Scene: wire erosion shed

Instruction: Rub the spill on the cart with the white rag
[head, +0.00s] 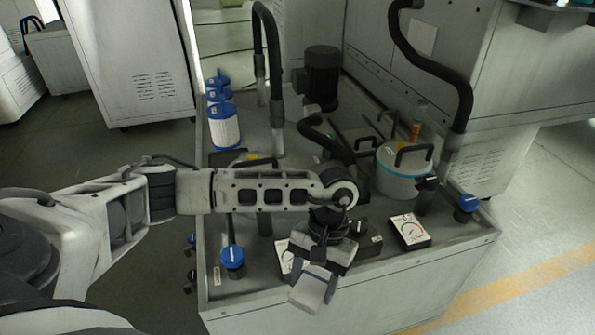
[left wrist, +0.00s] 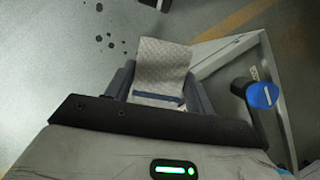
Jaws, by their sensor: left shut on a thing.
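My left gripper (head: 316,277) is shut on the white rag (head: 308,291), above the front edge of a grey-white unit. In the left wrist view the quilted rag (left wrist: 163,62) sticks out from between the two fingers of the left gripper (left wrist: 160,92). Several dark round spots (left wrist: 106,40) show there on a grey surface that looks like the floor; I cannot tell whether they are the spill. I see no clear spill in the head view, and I cannot tell which thing is the cart. My right gripper is not in view.
The grey-white unit (head: 350,294) carries a blue-and-white filter (head: 224,127), a dark motor (head: 322,75), a lidded pot (head: 402,172), gauges (head: 411,231), blue knobs (head: 232,258) and black hoses (head: 440,70). Open floor with a yellow stripe (head: 510,290) lies at right.

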